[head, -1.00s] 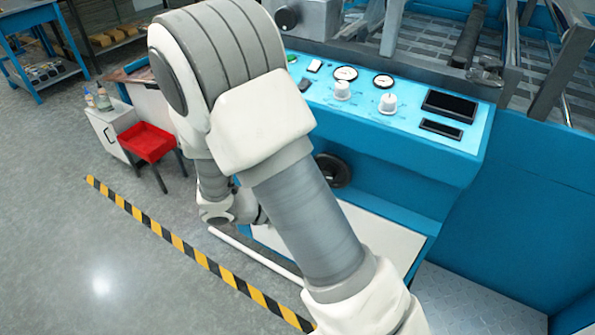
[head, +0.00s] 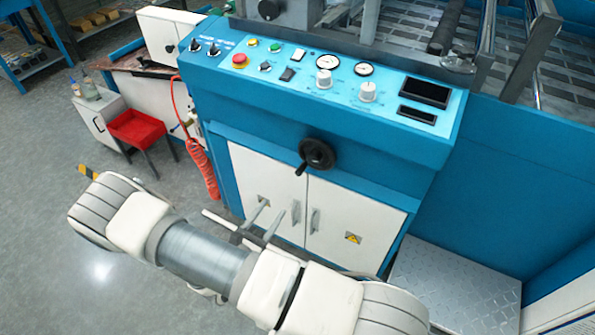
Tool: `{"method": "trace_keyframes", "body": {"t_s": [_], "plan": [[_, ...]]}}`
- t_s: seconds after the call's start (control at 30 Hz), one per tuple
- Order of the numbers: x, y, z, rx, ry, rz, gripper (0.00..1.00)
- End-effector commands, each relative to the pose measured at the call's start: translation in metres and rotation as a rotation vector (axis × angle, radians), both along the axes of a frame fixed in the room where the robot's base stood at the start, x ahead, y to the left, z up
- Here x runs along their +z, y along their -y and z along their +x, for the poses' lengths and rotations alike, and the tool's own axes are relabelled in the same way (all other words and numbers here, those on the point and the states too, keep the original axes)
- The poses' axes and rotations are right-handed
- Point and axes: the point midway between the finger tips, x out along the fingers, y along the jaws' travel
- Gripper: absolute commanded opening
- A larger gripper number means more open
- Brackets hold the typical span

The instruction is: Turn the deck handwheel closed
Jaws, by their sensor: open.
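The deck handwheel (head: 318,153) is a black wheel with a small crank handle, on the blue front of the machine below the control panel. The handle points down and to the left. My gripper (head: 268,216) is open, with two grey fingers apart, in front of the white cabinet doors (head: 345,212). It is below and to the left of the handwheel in the picture and appears apart from it. My arm stretches across the bottom of the view and hides the gripper's base.
The control panel (head: 310,75) has knobs, gauges and a red button. A coiled red hose (head: 203,168) hangs left of the doors. A red tray (head: 138,128) on a stand is farther left. A metal tread plate (head: 455,290) lies at the lower right.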

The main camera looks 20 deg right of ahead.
Motion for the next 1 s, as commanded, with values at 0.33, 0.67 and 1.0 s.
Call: {"method": "trace_keyframes", "body": {"t_s": [0.33, 0.67, 1.0], "plan": [[-0.001, 0.058, 0.043, -0.007, 0.002, 0.000, 0.57], [0.000, 0.110, 0.084, -0.007, 0.002, 0.002, 0.57], [0.000, 0.129, 0.101, -0.004, 0.001, 0.002, 0.57]]}}
